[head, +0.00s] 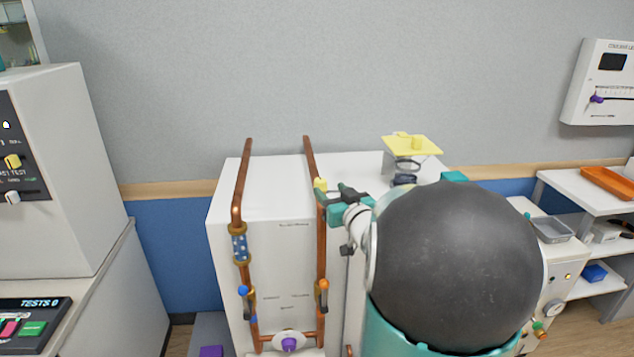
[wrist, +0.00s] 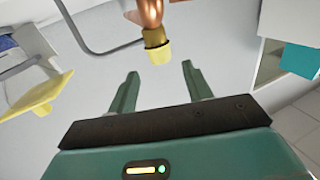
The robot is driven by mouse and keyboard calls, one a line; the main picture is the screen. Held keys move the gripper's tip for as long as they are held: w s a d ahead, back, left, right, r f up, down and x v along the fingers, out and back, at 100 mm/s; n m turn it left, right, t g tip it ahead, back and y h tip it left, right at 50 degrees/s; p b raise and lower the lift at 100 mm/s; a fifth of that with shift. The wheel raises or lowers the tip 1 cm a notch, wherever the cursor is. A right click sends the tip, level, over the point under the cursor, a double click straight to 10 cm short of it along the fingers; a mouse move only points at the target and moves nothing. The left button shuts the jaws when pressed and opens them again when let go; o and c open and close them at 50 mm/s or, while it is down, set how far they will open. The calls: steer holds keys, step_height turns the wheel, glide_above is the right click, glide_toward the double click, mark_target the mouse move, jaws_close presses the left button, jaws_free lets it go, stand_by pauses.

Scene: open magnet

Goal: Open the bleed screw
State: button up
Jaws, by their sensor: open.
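The bleed screw appears as a yellow cap (head: 320,184) on a brass fitting at the side of the right copper pipe (head: 311,160), on the white cabinet's front. In the wrist view the yellow cap (wrist: 158,54) is at the upper middle. My gripper (head: 330,199) is beside it in the head view. In the wrist view my gripper (wrist: 159,72) is open, with its two green fingers apart. The cap lies between and a little beyond the fingertips, with visible gaps on both sides. Nothing is held. My arm's dark round joint hides the cabinet's right part.
A left copper pipe (head: 240,185) runs down the white cabinet (head: 285,210). Below are a blue-handled valve (head: 243,290), an orange-handled valve (head: 323,287) and a purple knob (head: 289,344). A yellow plate (head: 412,146) tops a small stand behind my arm; shelves (head: 590,200) stand at right.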

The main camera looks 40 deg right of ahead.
mark_target(321, 180)
steer(key=x, duration=0.6)
steer(key=shift+w+f, duration=0.1)
steer(key=shift+w, duration=0.2)
steer(key=c, duration=1)
steer(key=shift+o, duration=0.2)
steer(key=shift+d+n+y, duration=0.1)
steer(key=shift+n+y, duration=0.4)
steer(key=shift+y, duration=0.1)
steer(key=n+y, duration=0.1)
steer(key=y, duration=0.1)
steer(key=n+y, duration=0.2)
steer(key=y, duration=0.1)
steer(key=shift+n+t+y, duration=0.3)
steer(key=n+g+y, duration=0.1)
steer(key=n+y, duration=0.1)
steer(key=y, duration=0.1)
steer(key=n+g+y, duration=0.1)
steer(key=n+y, duration=0.1)
steer(key=y, duration=0.2)
steer(key=shift+n, duration=0.3)
steer(key=n+g+y, duration=0.4)
steer(key=y, duration=0.1)
steer(key=shift+f+g, duration=0.1)
steer(key=shift+g, duration=0.2)
steer(key=shift+n+g+y, duration=1.4)
steer(key=shift+n+g, duration=0.4)
steer(key=shift+g, duration=0.8)
